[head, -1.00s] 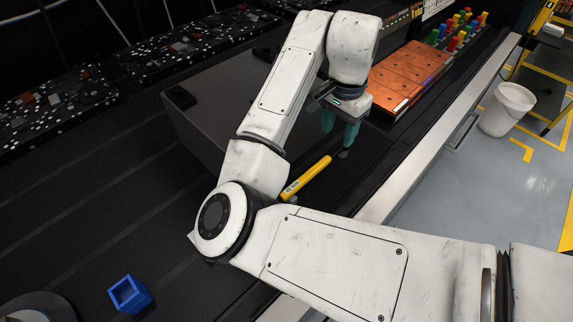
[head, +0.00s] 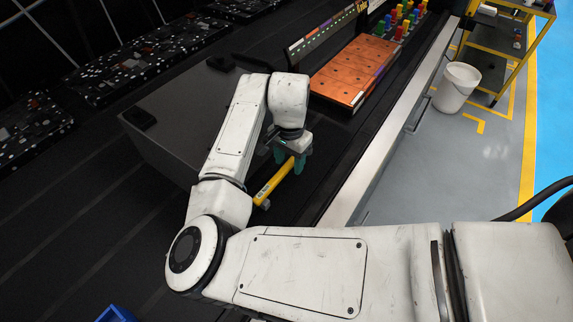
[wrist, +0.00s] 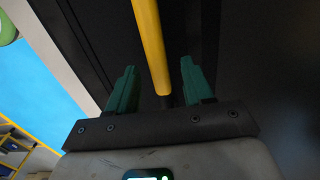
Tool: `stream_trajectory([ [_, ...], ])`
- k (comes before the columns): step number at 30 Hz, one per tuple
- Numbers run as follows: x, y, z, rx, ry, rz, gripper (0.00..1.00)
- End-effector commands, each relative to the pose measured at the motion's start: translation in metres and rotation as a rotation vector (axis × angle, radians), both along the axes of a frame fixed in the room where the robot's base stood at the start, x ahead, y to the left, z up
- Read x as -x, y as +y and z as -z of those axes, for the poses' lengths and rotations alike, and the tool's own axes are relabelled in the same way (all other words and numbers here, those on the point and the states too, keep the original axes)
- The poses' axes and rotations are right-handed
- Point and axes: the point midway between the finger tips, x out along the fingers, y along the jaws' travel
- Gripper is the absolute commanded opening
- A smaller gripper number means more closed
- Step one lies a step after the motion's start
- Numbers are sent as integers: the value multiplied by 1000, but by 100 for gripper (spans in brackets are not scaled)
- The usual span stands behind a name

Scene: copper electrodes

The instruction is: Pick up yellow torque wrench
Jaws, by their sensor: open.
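The yellow torque wrench (head: 273,182) lies on the dark bench top, slanting up to the right toward my gripper (head: 292,160) in the head view. In the wrist view the wrench (wrist: 150,45) runs from the top edge down between the two green fingers. My gripper (wrist: 156,88) is open, with a gap between the wrench and each finger. The wrench's dark end (wrist: 165,101) shows close to the gripper's palm. In the head view my arm and gripper hide the wrench's upper end.
A grey box (head: 170,120) stands left of my arm. A copper-coloured block (head: 352,72) lies behind my gripper, with several coloured pieces (head: 405,20) beyond. A blue cube (head: 115,314) is at the lower left. A white bucket (head: 457,88) stands on the floor at right.

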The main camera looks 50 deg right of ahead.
Motion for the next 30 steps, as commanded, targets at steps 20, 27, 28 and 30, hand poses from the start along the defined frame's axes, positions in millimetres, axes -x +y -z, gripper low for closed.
stream_trajectory([
  [20,0,0,6,0,-1,0,17],
  [27,0,0,6,-1,0,0,0],
  [28,0,0,6,-1,0,0,0],
  [30,0,0,7,-1,0,0,0],
])
